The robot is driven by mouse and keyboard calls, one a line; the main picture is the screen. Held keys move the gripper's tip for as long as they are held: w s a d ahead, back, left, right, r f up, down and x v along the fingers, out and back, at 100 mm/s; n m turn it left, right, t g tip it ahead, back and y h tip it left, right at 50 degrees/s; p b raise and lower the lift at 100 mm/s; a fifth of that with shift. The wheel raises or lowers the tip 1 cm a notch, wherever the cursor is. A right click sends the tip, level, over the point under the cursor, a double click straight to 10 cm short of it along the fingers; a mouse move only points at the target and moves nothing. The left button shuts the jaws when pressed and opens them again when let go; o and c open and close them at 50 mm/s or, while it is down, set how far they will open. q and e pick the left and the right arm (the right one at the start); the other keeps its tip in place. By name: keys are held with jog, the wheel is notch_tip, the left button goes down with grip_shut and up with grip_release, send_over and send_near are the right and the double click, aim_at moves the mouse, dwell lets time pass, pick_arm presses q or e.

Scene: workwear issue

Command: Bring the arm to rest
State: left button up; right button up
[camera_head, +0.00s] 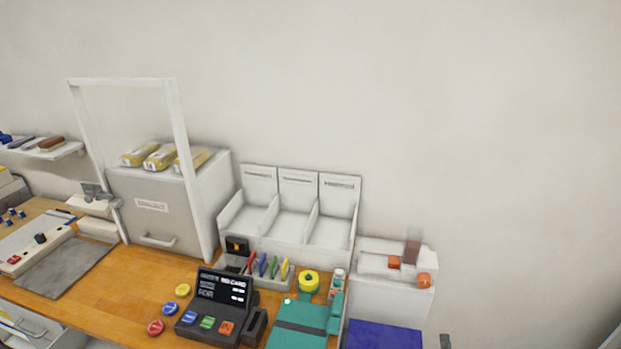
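Neither of my grippers can be made out in the head view, and no arm of mine is clearly visible. A small dark piece pokes up at the bottom edge, right of the blue surface; I cannot tell what it is. The wooden counter (125,290) runs along the wall. On it stands a black terminal (215,306) with a lit screen and coloured keys. A teal mat (298,325) with a dark band lies to its right.
A white three-bay tray (290,230) stands behind the terminal. A grey cabinet (150,222) with yellow packs (160,157) on top and a white frame (184,130) are left. Red, yellow and blue buttons (155,327) sit near the terminal. A white unit (394,285) is right.

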jog(key=s+d+f+m+g+h, duration=0.2)
jog(key=s+d+f+m+g, duration=0.6)
jog(key=s+f+m, duration=0.45)
jog(key=s+a+f+m+g+y, duration=0.25)
jog(key=s+a+f, duration=0.2)
jog(key=s, duration=0.45)
jog(key=s+a+f+m+g+y, duration=0.25)
jog(key=s+a+f+g, duration=0.2)
jog(key=s, duration=0.35)
jog(key=s+a+f+n+y, duration=0.1)
jog(key=s+f, duration=0.2)
jog(key=f, duration=2.7)
jog(key=s+f+g, duration=0.1)
jog(key=s+f, duration=1.5)
jog(key=s, duration=0.4)
jog(key=shift+n+g, duration=0.4)
jog(key=shift+n, duration=0.05)
